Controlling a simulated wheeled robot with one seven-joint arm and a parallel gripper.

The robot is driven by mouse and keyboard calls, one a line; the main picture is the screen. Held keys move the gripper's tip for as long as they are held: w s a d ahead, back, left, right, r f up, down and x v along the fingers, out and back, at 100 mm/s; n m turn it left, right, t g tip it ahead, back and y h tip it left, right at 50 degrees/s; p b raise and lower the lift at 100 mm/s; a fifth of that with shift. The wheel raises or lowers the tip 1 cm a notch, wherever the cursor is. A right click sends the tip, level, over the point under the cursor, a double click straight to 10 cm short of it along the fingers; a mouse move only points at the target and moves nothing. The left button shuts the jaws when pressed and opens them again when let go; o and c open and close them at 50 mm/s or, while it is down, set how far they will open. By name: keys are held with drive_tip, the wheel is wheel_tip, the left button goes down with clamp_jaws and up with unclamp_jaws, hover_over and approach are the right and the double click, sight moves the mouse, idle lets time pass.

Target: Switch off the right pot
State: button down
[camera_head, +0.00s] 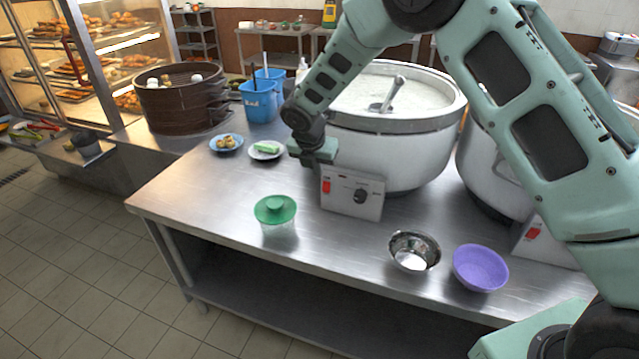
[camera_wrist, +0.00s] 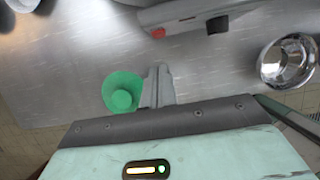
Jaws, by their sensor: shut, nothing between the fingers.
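The right pot (camera_head: 483,165) is a large steel stockpot at the right in the head view, mostly hidden behind my arm. Its control box (camera_head: 552,247) carries a red switch (camera_head: 533,233); the rest of the box is covered by my arm. The other pot (camera_head: 385,155) stands mid-picture with a ladle in it. Its box has a red switch (camera_head: 326,186) and a black knob (camera_head: 361,196); that switch (camera_wrist: 158,32) and knob (camera_wrist: 217,24) also show in the wrist view. My gripper (camera_wrist: 160,72) is shut and empty, near that middle box; contact cannot be told.
A green-lidded container (camera_head: 275,212), a steel bowl (camera_head: 414,252) and a purple bowl (camera_head: 480,268) stand along the counter's front. Two small plates of food, blue containers (camera_head: 260,100) and a brown steamer (camera_head: 182,100) are at left. The counter's front left is bare.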

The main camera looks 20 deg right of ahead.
drive_tip(key=shift+s+a+r, duration=0.1)
drive_tip(key=shift+r, duration=1)
drive_tip(key=shift+s+a+r, duration=0.1)
drive_tip(key=shift+r, duration=0.95)
drive_tip(key=shift+s, duration=0.1)
